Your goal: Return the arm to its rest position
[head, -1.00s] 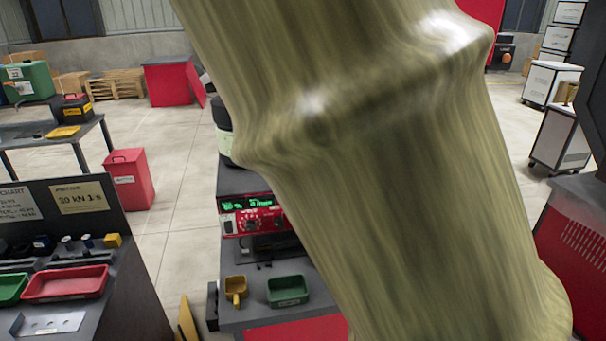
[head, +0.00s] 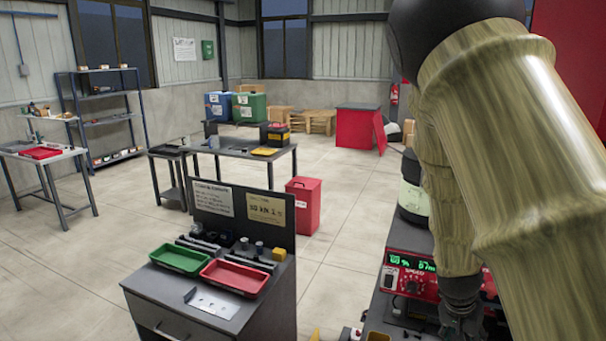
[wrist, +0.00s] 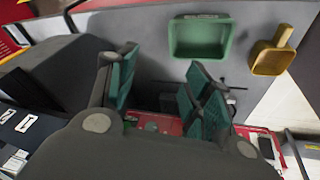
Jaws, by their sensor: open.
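My arm (head: 510,150) fills the right side of the head view, bent downward. Its dark lower end (head: 460,298) hangs in front of the red control unit, and the fingers cannot be made out there. In the wrist view my gripper (wrist: 162,90) is open, its green-padded fingers apart with nothing between them. A green tray (wrist: 202,55) and a yellow scoop (wrist: 272,60) lie on the grey bench top (wrist: 130,45) beyond the fingers.
A red control unit (head: 402,280) with a lit display stands beside my arm, partly hidden. A workbench (head: 160,300) with green (head: 180,259) and red (head: 235,275) trays stands at lower middle. A red bin (head: 304,205) stands behind it. Open floor lies left.

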